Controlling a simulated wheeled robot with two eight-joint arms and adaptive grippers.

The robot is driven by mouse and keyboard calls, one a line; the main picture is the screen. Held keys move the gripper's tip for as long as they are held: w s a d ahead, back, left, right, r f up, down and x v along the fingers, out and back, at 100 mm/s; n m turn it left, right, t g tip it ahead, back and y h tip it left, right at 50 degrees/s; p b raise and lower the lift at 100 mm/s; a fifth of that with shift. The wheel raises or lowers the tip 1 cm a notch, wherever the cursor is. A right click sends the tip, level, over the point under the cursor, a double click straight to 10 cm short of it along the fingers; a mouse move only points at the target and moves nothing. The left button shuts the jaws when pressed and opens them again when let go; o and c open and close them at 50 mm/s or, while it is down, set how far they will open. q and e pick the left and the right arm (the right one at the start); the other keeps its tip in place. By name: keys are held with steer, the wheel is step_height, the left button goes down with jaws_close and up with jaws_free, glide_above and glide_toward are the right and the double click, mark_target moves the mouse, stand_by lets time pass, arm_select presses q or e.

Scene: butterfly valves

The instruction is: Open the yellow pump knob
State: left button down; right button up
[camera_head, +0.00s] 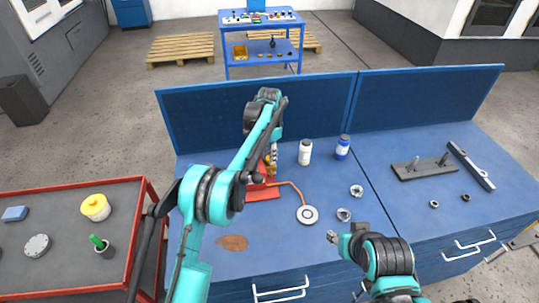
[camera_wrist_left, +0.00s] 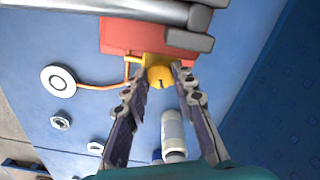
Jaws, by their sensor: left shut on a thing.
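The yellow pump knob (camera_wrist_left: 160,78) shows in the left wrist view, on a yellow fitting of a red pump (camera_wrist_left: 118,36) with grey parts. My left gripper (camera_wrist_left: 159,73) has one fingertip on each side of the knob and is shut on it. In the head view my left arm comes down over the pump and hides most of it. The pump's red base (camera_head: 263,194) shows beside the arm on the blue workbench (camera_head: 335,270). My right gripper (camera_head: 334,237) is low over the bench front, away from the pump; its jaws are too small to read.
An orange hose runs from the pump to a white disc (camera_head: 308,215). A white bottle (camera_head: 305,152) and a blue-and-white bottle (camera_head: 343,147) stand behind. Metal rings (camera_head: 356,190) lie to the right. A red-framed cart (camera_head: 70,240) stands left.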

arm_select(q)
steer(key=c, duration=1.2)
jaws_free()
arm_select(e)
steer(key=shift+f, duration=0.1)
